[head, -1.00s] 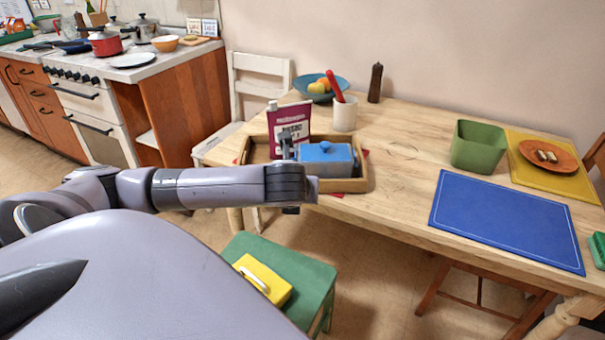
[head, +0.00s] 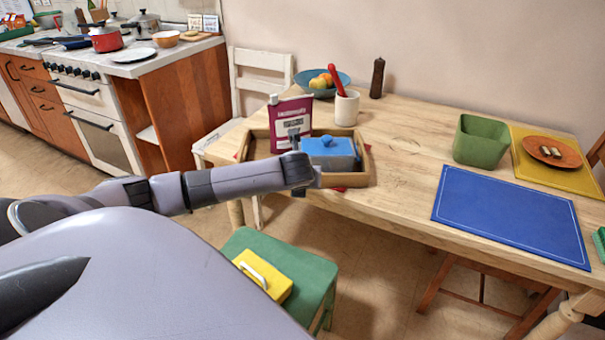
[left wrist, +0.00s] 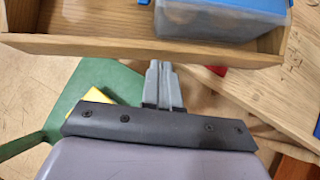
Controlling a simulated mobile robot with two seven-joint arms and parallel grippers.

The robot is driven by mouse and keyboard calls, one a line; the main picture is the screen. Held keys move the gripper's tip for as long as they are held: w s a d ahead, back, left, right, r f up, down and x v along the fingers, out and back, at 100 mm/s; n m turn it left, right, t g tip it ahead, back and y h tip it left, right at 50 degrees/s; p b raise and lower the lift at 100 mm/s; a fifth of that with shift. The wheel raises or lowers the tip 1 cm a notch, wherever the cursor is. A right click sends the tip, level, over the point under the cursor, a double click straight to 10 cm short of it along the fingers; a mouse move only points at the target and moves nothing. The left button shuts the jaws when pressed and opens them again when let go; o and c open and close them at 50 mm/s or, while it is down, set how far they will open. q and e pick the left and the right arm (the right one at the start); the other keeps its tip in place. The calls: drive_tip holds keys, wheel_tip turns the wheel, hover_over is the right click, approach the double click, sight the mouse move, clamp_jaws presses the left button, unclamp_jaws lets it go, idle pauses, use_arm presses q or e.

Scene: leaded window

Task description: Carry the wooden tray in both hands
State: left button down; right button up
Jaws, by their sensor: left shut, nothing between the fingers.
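The wooden tray (head: 357,181) sits on the left end of the table. It holds a purple carton (head: 284,108) and a grey box with a blue lid (head: 330,148). My left gripper (head: 294,134) is at the tray's near side, and my arm hides part of that side. In the left wrist view the gripper's fingers (left wrist: 160,68) are together and empty, with their tips at the tray's near wall (left wrist: 110,46). I cannot tell whether they touch it. My right gripper is not in view.
On the table (head: 400,175) are a blue mat (head: 512,215), a green tub (head: 481,142), a white cup (head: 347,108) and a fruit bowl (head: 318,88). A green stool (head: 310,275) with a yellow item (head: 264,276) stands in front. A white chair (head: 262,84) stands behind left.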

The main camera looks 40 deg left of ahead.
use_arm(q)
drive_tip(key=shift+w+a, duration=0.35)
drive_tip(key=shift+w, duration=0.05)
drive_tip(key=w+a, duration=0.1)
drive_tip(key=w+a+p, duration=0.1)
drive_tip(key=w, duration=0.1)
drive_tip(key=shift+w+a+r, duration=0.1)
drive_tip(key=shift+w+a, duration=0.1)
drive_tip(key=shift+a, duration=0.2)
drive_tip(key=shift+w+a+p, duration=0.3)
drive_tip(key=shift+w+a, duration=0.25)
drive_tip(key=shift+w, duration=0.15)
